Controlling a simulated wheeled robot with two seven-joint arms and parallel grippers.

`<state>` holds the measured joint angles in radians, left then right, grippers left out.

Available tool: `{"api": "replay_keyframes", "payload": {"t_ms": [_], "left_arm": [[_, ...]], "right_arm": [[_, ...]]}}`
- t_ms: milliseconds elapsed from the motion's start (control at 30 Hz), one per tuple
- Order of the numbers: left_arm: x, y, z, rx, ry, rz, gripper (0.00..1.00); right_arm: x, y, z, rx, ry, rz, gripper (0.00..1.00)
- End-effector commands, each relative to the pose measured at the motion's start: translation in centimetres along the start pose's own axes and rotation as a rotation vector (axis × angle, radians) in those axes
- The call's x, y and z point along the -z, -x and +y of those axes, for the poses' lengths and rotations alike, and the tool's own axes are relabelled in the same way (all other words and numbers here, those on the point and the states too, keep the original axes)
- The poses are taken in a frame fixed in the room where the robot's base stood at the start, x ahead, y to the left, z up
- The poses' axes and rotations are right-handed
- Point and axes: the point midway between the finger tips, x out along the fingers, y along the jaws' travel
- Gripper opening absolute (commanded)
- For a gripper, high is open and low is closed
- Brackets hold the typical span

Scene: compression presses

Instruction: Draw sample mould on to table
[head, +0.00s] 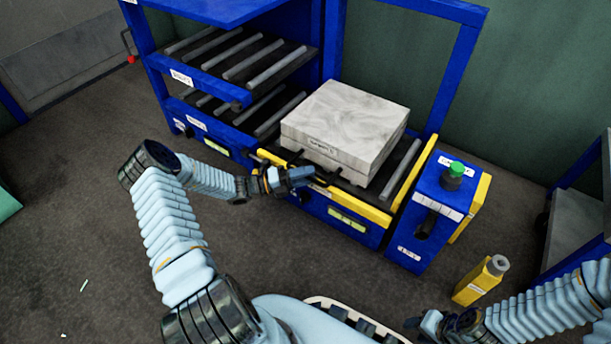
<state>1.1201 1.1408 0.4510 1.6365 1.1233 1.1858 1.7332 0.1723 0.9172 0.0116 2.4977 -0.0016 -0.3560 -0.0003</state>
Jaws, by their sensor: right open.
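The sample mould (350,118) is a pale grey, marbled square block in two layers with a small label on its front. It rests flat on the roller table (404,172), which has a yellow front rail and a blue frame. Dark handle-like parts stick out at the mould's lower front. My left gripper (303,177) is at the table's front rail, just in front of the mould's left front side. Whether its fingers touch a handle, and whether they are closed, cannot be made out. My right gripper (424,322) is low at the bottom right, open, away from the mould.
A blue press frame (215,95) with roller shelves stands left of the mould. A blue control box (437,205) with a green button (455,170) stands right of the table. A yellow bottle-like object (480,281) is on the floor nearby. Dark floor on the left is mostly clear.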

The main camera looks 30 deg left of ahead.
Motion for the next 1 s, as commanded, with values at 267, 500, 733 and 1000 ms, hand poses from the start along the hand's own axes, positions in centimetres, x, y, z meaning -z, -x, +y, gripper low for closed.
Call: {"api": "replay_keyframes", "payload": {"t_ms": [267, 500, 733, 1000], "left_arm": [[0.0, 0.0, 0.0, 0.0, 0.0, 0.0, 0.1], [0.0, 0.1, 0.0, 0.0, 0.0, 0.0, 0.0], [0.7, -0.8, -0.3, 0.002, 0.003, 0.002, 0.0], [2.5, -2.3, 0.0, 0.004, 0.003, 0.008, 0.0]], "right_arm": [[0.0, 0.0, 0.0, 0.0, 0.0, 0.0, 0.43], [0.0, 0.0, 0.0, 0.0, 0.0, 0.0, 0.43], [0.0, 0.8, -0.3, 0.0, 0.0, -0.001, 0.43], [-0.1, 1.5, -0.6, 0.0, 0.001, -0.004, 0.43]]}}
